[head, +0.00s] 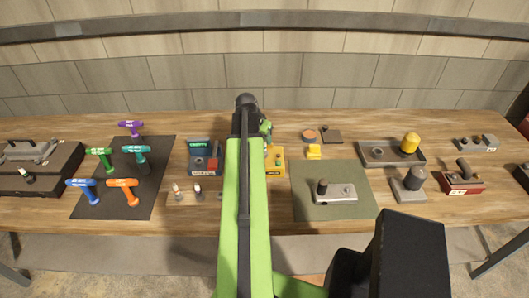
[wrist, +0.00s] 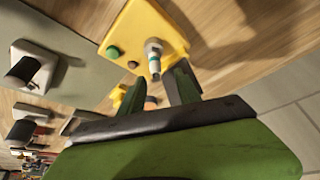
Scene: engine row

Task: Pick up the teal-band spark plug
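A spark plug (wrist: 153,48) with a pale metal body and a teal band stands in the yellow block (wrist: 150,22) in the wrist view. My gripper (wrist: 160,78) is open, with its two dark fingers apart and pointing towards the block. The plug is just beyond the fingertips, roughly between them, and nothing shows held. In the head view the yellow block (head: 276,161) shows just right of my arm, which hides part of it. I cannot make out the plug clearly there.
A dark box with a teal label (head: 200,144) and a wooden holder with small plugs (head: 190,198) are left of my arm. A green mat (head: 345,208) with a metal part lies to the right.

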